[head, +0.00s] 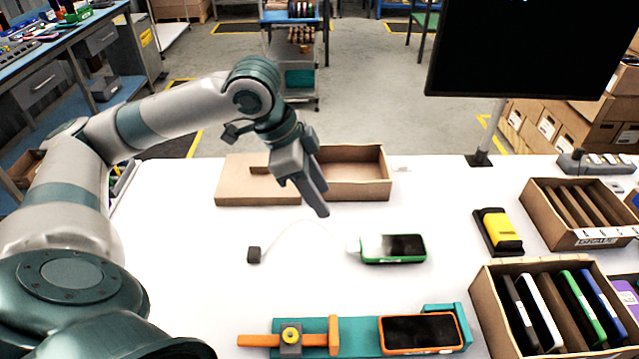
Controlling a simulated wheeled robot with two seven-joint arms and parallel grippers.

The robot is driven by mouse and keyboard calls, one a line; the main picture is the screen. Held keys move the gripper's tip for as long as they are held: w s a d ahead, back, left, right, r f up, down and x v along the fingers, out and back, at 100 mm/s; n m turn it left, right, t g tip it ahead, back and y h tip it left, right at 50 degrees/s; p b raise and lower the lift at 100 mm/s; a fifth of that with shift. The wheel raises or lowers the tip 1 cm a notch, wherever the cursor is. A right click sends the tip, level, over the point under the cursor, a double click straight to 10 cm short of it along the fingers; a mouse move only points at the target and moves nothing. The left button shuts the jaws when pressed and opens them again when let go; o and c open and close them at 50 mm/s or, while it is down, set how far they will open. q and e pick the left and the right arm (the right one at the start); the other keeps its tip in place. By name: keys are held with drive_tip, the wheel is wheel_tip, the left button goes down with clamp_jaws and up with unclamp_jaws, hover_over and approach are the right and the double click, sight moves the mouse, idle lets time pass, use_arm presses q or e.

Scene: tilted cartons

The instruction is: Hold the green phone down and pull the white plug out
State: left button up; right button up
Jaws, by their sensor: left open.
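The green phone (394,248) lies flat on the white table near the middle, its dark screen facing up. The white plug (353,245) is at the phone's left end and looks joined to it. A thin white cable (300,224) curves left from the plug to a small dark block (254,254) on the table. My left gripper (309,197) is open and empty, above the table behind and to the left of the phone, fingers pointing down and toward the front. It touches neither phone nor plug. My right gripper is not in view.
An open carton (358,190) stands behind my left gripper. A teal fixture (362,329) with an orange phone (420,333) is at the front. Cartons with upright phones (480,310) and dividers (537,205) stand right, near a yellow device (497,228). A monitor (520,50) stands behind.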

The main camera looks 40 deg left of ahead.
use_arm(q)
drive_tip(key=p, duration=0.2)
approach(352, 247)
drive_tip(key=x, duration=0.6)
drive_tip(key=shift+d+f, duration=0.1)
drive_tip(key=shift+f, duration=0.05)
drive_tip(key=shift+w+d+f, duration=0.15)
drive_tip(key=shift+w+f, duration=0.1)
drive_tip(key=shift+f, duration=0.4)
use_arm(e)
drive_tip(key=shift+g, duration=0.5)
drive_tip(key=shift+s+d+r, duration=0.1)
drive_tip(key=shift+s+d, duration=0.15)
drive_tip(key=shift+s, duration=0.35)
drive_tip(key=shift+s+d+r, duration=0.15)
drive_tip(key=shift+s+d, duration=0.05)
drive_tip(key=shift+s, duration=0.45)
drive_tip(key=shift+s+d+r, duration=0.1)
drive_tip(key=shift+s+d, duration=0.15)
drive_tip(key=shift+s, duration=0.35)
